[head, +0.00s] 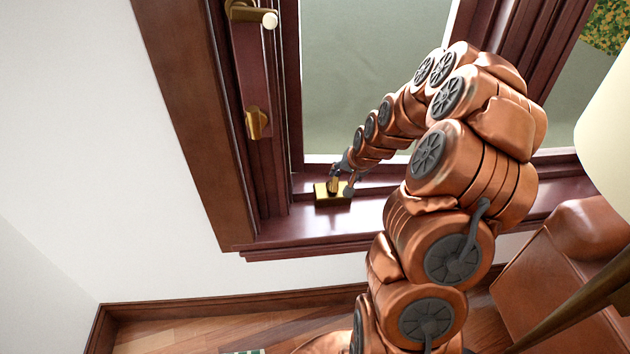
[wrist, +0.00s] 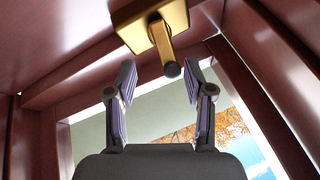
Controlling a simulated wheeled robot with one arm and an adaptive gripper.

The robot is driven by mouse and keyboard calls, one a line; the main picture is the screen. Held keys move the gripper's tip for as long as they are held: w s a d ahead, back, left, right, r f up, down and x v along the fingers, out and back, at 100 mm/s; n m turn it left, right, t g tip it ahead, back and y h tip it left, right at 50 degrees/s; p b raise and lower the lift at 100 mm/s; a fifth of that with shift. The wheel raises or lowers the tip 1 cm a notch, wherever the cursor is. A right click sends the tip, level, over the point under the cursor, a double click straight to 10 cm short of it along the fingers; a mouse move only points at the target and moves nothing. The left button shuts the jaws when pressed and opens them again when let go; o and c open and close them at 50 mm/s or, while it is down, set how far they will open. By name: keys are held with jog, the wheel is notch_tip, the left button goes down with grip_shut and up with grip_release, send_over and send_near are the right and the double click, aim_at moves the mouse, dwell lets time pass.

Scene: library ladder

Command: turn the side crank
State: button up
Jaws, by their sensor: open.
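The side crank (head: 322,197) is a brass piece on a square base on the dark red window sill. In the wrist view its brass base (wrist: 135,32) shows at the top, with a short arm (wrist: 161,40) reaching toward me and ending in a dark round tip (wrist: 172,70). My gripper (wrist: 160,76) is open, with its two padded fingers apart. The dark tip lies between the fingertips in that picture, nearer the right finger; I cannot tell whether it touches. In the head view my gripper (head: 343,184) is right at the crank and partly hides it.
The window frame (head: 270,160) rises left of the crank, with a brass handle (head: 250,14) and a brass latch (head: 257,123) on it. A brown leather chair (head: 560,260) and a pale lampshade (head: 606,140) stand at the right. The sill's left end is clear.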

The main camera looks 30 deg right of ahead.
jog(key=s+a+r+n+g+p, duration=0.1)
jog(key=s+a+r+n+p, duration=0.1)
jog(key=s+a+r, duration=0.4)
jog(key=s+a+r+n+g+y+p, duration=0.1)
jog(key=s+a+r+p, duration=0.3)
jog(key=a+r, duration=0.5)
jog(key=shift+s+a+r+n+g, duration=0.35)
jog(key=shift+s+a+n+g, duration=0.3)
jog(key=shift+s+n+g, duration=0.25)
jog(key=shift+c, duration=0.4)
